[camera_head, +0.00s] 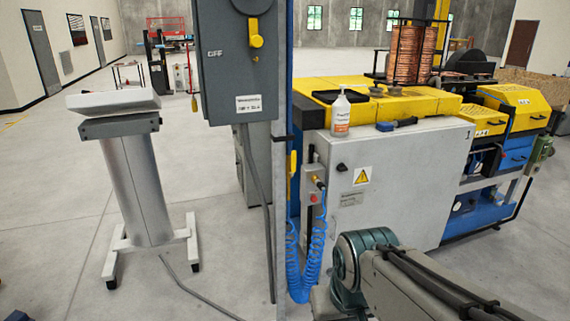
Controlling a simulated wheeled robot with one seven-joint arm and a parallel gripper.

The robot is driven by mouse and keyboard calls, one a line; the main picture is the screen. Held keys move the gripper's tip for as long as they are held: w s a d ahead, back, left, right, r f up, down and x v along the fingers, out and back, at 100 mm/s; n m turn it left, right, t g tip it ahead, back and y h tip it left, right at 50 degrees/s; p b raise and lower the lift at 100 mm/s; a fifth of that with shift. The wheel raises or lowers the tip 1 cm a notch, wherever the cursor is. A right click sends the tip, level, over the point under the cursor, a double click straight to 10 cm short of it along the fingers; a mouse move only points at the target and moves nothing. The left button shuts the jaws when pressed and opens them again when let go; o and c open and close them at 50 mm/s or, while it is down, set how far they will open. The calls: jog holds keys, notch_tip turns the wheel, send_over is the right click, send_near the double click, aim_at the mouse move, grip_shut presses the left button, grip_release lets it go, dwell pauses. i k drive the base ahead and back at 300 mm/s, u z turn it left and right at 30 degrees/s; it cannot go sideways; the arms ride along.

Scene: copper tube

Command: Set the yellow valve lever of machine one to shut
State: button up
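A slim yellow lever (292,164) stands upright on the near left edge of the machine marked 1, above coiled blue air hoses. I take it for the valve lever; it is small, and its valve body is hard to make out. Machine one (390,185) is a light grey cabinet with a yellow and black top. A larger yellow rotary handle (256,41) is on a grey switch box marked OFF, left of the machine. My arm comes in at the lower right, in front of the machine. My gripper is not in view.
Blue coiled hoses (296,255) hang to the floor beside a grey post (279,150). A small fitting box with a red button (313,197) is next to them. A white-topped stand (135,170) is at the left. Bare floor (60,210) lies around it; a cable crosses it.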

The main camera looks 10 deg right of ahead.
aim_at(293, 166)
jog(key=u, duration=0.35)
jog(key=i, duration=1.1)
jog(key=z, duration=0.6)
